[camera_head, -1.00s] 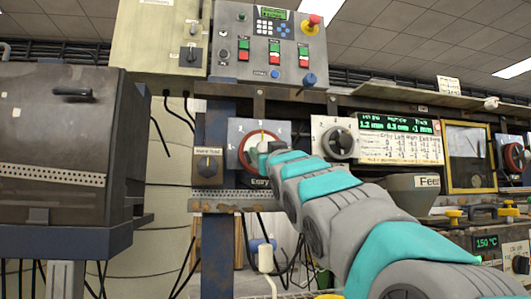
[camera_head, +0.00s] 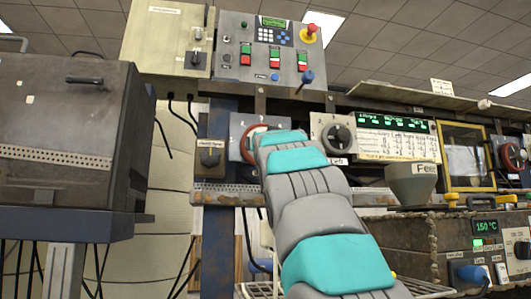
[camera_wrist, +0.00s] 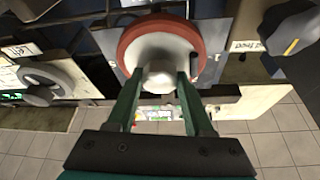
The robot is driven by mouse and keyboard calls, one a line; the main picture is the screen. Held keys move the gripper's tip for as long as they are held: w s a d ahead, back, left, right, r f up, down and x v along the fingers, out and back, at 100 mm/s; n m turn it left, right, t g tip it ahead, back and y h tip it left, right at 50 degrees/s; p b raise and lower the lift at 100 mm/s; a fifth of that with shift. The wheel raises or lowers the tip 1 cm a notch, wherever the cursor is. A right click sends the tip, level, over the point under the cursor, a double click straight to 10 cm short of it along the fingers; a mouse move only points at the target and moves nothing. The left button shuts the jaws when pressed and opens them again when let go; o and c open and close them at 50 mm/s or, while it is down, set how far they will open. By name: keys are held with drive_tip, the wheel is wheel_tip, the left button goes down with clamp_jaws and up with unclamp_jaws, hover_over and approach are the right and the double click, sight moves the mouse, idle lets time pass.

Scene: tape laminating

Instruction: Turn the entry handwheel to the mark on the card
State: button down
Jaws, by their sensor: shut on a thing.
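The entry handwheel has a red rim (camera_head: 250,138) and sits on a pale plate on the machine front. The card (camera_head: 395,144) is a printed table under a green-lit display (camera_head: 392,123), right of the wheel. Its writing is too small to read.
A grey knob marked Left (camera_head: 338,137) sits just right of the wheel, and a dark knob (camera_head: 210,157) just left. A control box (camera_head: 262,50) hangs above. A hopper marked Feed (camera_head: 412,180) stands at the right. A dark cabinet (camera_head: 65,140) fills the left.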

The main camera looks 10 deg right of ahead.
drive_tip(key=shift+r+m+g+h, duration=0.1)
drive_tip(key=shift+m+g+h, duration=0.1)
drive_tip(key=shift+m+h, duration=0.6)
drive_tip(key=shift+r+m+g+h, duration=0.1)
drive_tip(key=shift+m+g+h, duration=0.15)
drive_tip(key=shift+m, duration=1.05)
drive_tip(key=shift+f+m+h+p, duration=0.3)
drive_tip(key=shift+m+p, duration=0.1)
drive_tip(key=shift+m, duration=0.2)
drive_tip(key=shift+c, duration=1.4)
unclamp_jaws()
drive_tip(key=shift+a, duration=0.1)
drive_tip(key=shift+s, duration=0.2)
drive_tip(key=b+v, duration=0.1)
drive_tip(key=v, duration=0.6)
drive_tip(key=shift+s+b, duration=0.3)
drive_tip(key=shift+b, duration=0.1)
